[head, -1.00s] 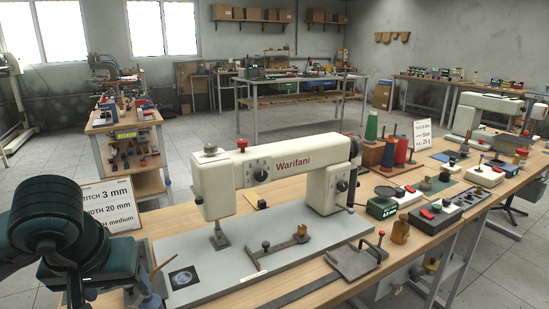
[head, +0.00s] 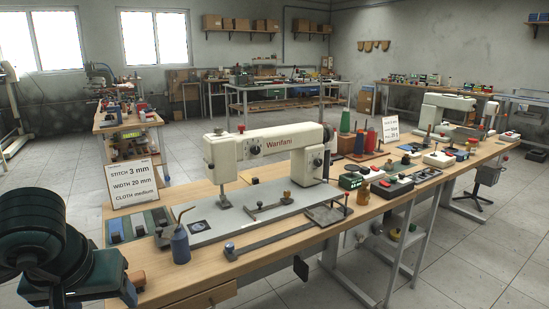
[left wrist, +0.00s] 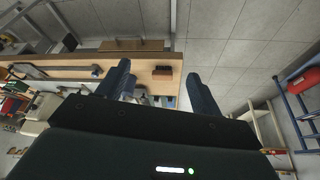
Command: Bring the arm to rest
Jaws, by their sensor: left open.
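My left arm shows at the lower left of the head view, folded in front of the near left end of the workbench (head: 370,228). Its gripper fingers cannot be made out there. In the left wrist view my left gripper (left wrist: 162,90) is open, its two blue fingers apart with nothing between them. Beyond the fingers lie the bench edge, a small dark brown block (left wrist: 162,71) and the floor. The block also shows just right of my arm in the head view (head: 137,279). My right gripper is not in view.
A white sewing machine (head: 265,143) stands on the bench. A blue oil can (head: 180,246), a stitch sign (head: 133,181) and a long flat grey bar (head: 275,239) are near its left end. Tiled floor (head: 470,265) is clear to the right.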

